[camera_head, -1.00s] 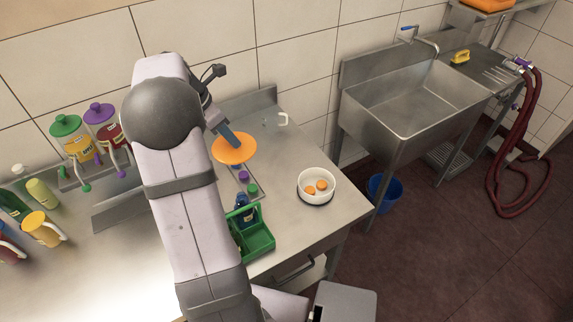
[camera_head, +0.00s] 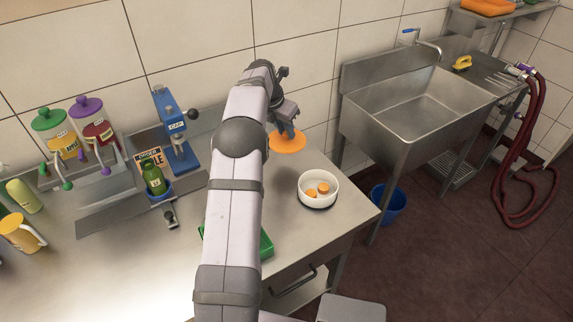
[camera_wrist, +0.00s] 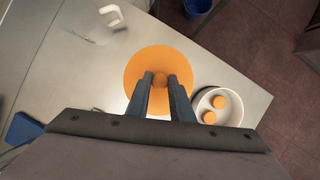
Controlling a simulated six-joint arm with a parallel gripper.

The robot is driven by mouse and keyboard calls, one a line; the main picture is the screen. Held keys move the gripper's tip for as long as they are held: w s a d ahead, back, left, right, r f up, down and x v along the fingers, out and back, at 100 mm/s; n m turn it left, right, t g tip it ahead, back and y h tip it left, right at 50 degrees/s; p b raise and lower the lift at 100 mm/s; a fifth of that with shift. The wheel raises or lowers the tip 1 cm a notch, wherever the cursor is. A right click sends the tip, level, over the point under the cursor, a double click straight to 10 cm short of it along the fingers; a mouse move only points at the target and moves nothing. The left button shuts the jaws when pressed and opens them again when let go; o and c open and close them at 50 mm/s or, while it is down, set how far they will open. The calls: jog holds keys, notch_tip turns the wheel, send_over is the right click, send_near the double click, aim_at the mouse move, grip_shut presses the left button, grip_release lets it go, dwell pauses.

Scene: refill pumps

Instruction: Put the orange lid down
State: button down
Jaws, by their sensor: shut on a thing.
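The orange lid (camera_head: 287,144) is a flat round disc with a small knob. It is over the back right part of the steel counter (camera_head: 340,222), left of and behind the white bowl. My gripper (camera_head: 285,124) is above it with the fingers pointing down. In the wrist view the fingers (camera_wrist: 160,84) are shut on the knob at the middle of the lid (camera_wrist: 140,68). The lid looks about level. I cannot tell whether its underside touches the counter.
The white bowl (camera_head: 305,184) holds small orange caps. A green tray (camera_head: 266,244) is partly behind my arm. A blue press (camera_head: 177,135) and a green bottle (camera_head: 153,180) stand to the left. The sink (camera_head: 420,110) is beyond the counter's right edge.

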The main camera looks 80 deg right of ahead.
aim_at(280, 144)
jog(key=shift+f+p, duration=1.4)
jog(key=shift+f, duration=3.55)
jog(key=shift+f, duration=0.15)
jog(key=c, duration=1.6)
grip_release()
jog(key=shift+o, duration=0.2)
jog(key=b+v, duration=0.3)
jog(key=v, duration=0.9)
jog(key=shift+w+a, duration=0.1)
jog(key=shift+a, duration=0.05)
